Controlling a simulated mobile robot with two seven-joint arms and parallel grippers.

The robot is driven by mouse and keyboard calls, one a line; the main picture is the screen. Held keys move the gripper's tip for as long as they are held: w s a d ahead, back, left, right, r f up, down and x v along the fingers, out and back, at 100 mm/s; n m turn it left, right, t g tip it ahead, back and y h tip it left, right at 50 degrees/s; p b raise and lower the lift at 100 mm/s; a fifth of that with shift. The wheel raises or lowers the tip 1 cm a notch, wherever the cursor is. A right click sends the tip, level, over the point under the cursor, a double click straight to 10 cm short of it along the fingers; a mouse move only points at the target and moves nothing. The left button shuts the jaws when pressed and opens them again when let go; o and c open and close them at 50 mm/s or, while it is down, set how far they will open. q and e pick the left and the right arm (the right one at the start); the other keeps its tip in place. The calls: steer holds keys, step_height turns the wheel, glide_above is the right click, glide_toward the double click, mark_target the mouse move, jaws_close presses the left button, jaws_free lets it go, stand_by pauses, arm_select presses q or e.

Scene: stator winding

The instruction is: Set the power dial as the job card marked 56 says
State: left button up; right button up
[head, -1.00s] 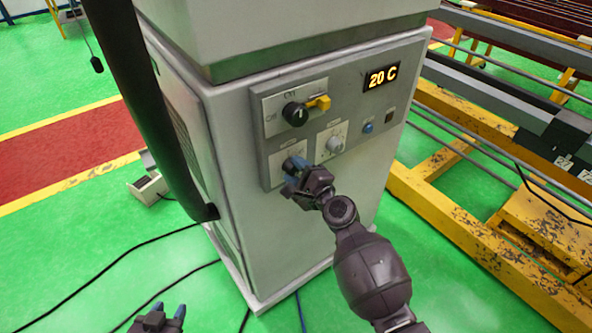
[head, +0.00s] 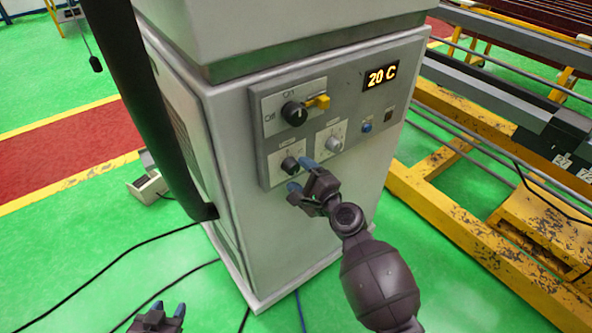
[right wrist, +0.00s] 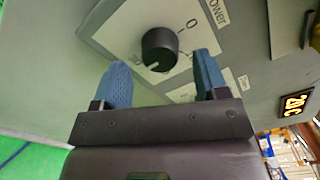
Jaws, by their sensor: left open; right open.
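The power dial (head: 290,165) is a black round knob at the lower left of the control panel. In the right wrist view the dial (right wrist: 159,44) sits on a white plate lettered "Power", with a 0 beside it and another, partly hidden mark on its other side. A white line on the knob points down and slightly left there. My right gripper (head: 303,176) is open and empty, just in front of the dial and apart from it; its blue fingers (right wrist: 162,78) stand either side of the knob in the wrist picture. My left gripper (head: 168,309) is open, low at the left. No job card is in view.
The grey cabinet's panel also bears a black switch (head: 294,113) with a yellow tab, a grey knob (head: 334,143), a blue button (head: 367,127) and a display (head: 381,76) reading 20 C. A yellow frame (head: 450,205) stands at right. Cables lie on the green floor.

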steer(key=v, duration=0.8)
steer(key=shift+s, duration=0.2)
steer(key=shift+d+n, duration=0.1)
steer(key=shift+n, duration=0.2)
